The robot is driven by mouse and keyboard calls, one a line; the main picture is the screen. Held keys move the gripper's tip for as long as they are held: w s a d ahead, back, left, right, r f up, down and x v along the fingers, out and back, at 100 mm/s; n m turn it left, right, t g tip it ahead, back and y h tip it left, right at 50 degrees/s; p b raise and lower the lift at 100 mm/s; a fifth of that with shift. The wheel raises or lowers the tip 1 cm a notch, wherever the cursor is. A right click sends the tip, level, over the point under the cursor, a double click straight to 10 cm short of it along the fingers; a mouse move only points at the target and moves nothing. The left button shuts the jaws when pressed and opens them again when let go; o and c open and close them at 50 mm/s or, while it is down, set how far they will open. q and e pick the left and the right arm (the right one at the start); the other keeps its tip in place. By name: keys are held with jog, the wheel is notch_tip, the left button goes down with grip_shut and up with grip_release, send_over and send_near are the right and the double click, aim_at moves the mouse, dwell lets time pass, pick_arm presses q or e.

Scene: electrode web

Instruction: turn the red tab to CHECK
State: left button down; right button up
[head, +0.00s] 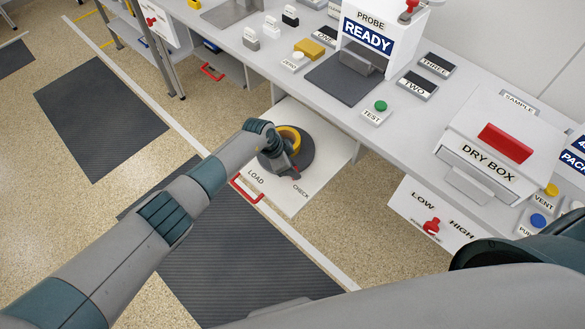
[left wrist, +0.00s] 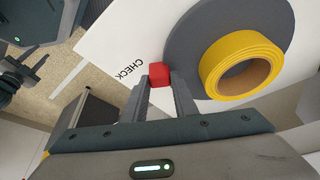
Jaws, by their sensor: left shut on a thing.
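The red tab (left wrist: 158,74) shows in the left wrist view at the edge of a dark grey disc (left wrist: 195,50). It stands beside the printed word CHECK (left wrist: 131,75). My left gripper (left wrist: 160,82) is shut on the tab, one finger on each side. In the head view my left gripper (head: 291,171) is over the disc's front edge and mostly hides the tab. The word CHECK (head: 301,192) is just in front of it, and LOAD (head: 256,178) is to its left. My right gripper is not in view.
A yellow ring (head: 290,138) lies on the disc, close to my left gripper. The disc sits on a white drawer (head: 322,143), pulled out, with a red handle (head: 246,190). The bench (head: 330,105) above holds a PROBE unit reading READY (head: 368,35) and a DRY BOX (head: 490,150).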

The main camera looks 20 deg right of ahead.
pick_arm(q)
jog(key=shift+d+r, duration=0.1)
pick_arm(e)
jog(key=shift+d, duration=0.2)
pick_arm(q)
jog(key=c, duration=1.5)
grip_release()
jog(key=shift+o, duration=0.5)
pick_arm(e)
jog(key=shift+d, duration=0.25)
pick_arm(q)
jog(key=shift+v, duration=0.8)
jog(key=b+v, duration=0.1)
jog(key=v, duration=1.4)
jog(key=shift+a+r+b, duration=0.25)
jog(key=shift+r+b, duration=0.05)
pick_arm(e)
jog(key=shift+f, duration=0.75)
